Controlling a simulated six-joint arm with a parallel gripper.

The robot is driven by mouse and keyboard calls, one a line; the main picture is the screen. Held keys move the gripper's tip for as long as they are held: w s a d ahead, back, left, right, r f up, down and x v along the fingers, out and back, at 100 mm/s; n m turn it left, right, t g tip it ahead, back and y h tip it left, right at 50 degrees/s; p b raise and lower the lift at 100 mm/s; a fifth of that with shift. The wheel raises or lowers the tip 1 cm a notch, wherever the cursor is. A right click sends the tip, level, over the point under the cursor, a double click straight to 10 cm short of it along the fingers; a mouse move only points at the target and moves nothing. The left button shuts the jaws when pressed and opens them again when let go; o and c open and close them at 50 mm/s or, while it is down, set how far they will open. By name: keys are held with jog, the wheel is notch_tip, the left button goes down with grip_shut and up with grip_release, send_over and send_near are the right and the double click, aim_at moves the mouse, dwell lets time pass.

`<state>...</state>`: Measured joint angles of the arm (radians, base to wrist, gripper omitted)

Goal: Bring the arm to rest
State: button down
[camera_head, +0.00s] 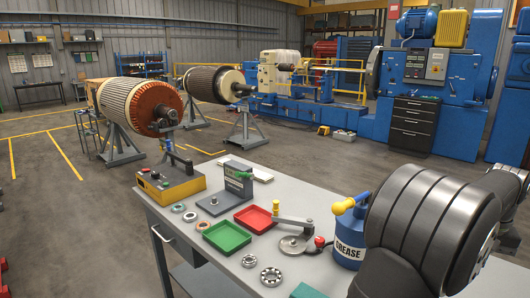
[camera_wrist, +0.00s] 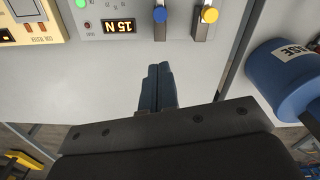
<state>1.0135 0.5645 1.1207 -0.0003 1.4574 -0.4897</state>
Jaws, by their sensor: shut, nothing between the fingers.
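In the wrist view my gripper (camera_wrist: 159,72) is shut and empty, its two dark fingers side by side over a pale surface. My arm (camera_head: 430,215) fills the right of the head view as a large dark ribbed form. My gripper's fingers do not show in the head view. A blue grease can (camera_head: 350,235) stands on the workbench (camera_head: 200,262), just left of my arm in the head view. The can (camera_wrist: 295,75) is at the right in the wrist view, apart from the fingers.
A panel with a "15 N" display (camera_wrist: 119,26) and levers with blue (camera_wrist: 160,14) and yellow (camera_wrist: 209,15) knobs lie beyond the fingertips. On the bench are a red tray (camera_head: 255,218), a green tray (camera_head: 226,236), a lever tool (camera_head: 294,235) and bearing rings (camera_head: 271,277).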

jog(key=s+a+f, duration=0.1)
jog(key=s+f, duration=0.1)
jog(key=f, duration=0.1)
jog(key=s+a+f+m, duration=0.1)
jog(key=a+f, duration=0.1)
jog(key=f, duration=0.2)
jog(key=s+a+f+m, duration=0.1)
jog(key=s+a+f, duration=0.1)
jog(key=f, duration=0.1)
jog(key=shift+s+a+f, duration=0.15)
jog(key=shift+s+f, duration=0.1)
jog(key=shift+s, duration=0.1)
